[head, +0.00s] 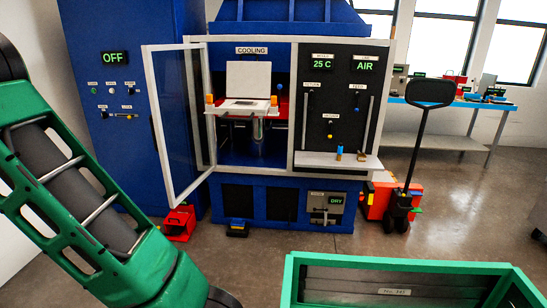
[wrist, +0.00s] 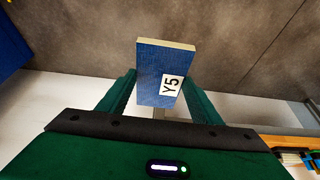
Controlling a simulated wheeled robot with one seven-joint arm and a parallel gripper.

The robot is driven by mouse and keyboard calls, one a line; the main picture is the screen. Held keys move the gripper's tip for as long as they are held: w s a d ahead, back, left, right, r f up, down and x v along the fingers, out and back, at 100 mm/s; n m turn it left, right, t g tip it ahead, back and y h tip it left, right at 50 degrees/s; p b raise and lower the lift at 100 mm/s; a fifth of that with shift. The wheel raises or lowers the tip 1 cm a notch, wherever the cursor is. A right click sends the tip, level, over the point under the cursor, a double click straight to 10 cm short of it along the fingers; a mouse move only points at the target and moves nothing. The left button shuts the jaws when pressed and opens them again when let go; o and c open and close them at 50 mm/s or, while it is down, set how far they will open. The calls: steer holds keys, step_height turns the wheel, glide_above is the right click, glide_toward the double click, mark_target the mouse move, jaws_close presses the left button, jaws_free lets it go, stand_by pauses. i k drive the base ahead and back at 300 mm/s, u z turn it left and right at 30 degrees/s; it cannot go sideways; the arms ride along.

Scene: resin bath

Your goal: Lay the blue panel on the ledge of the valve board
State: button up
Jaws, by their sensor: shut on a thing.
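The blue panel (wrist: 150,72), with a white label reading Y5, stands out between the fingers of my gripper (wrist: 158,92) in the wrist view. My gripper is shut on it. In the head view the gripper and the panel are out of sight; only my green arm shows at the left. The valve board (head: 332,100) is the black panel right of the cooling chamber, with several handles and displays reading 25 C and AIR. Its white ledge (head: 315,160) runs along its bottom. A small blue object and a small brass-coloured object stand on the ledge.
A glazed door (head: 178,125) stands open left of the cooling chamber (head: 250,150). A red pallet truck (head: 378,201) with a tall black handle stands just right of the ledge. A green crate (head: 400,267) is in front. Bare floor (head: 270,255) lies between.

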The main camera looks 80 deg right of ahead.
mark_target(313, 162)
steer(key=z, duration=0.05)
steer(key=k, duration=1.4)
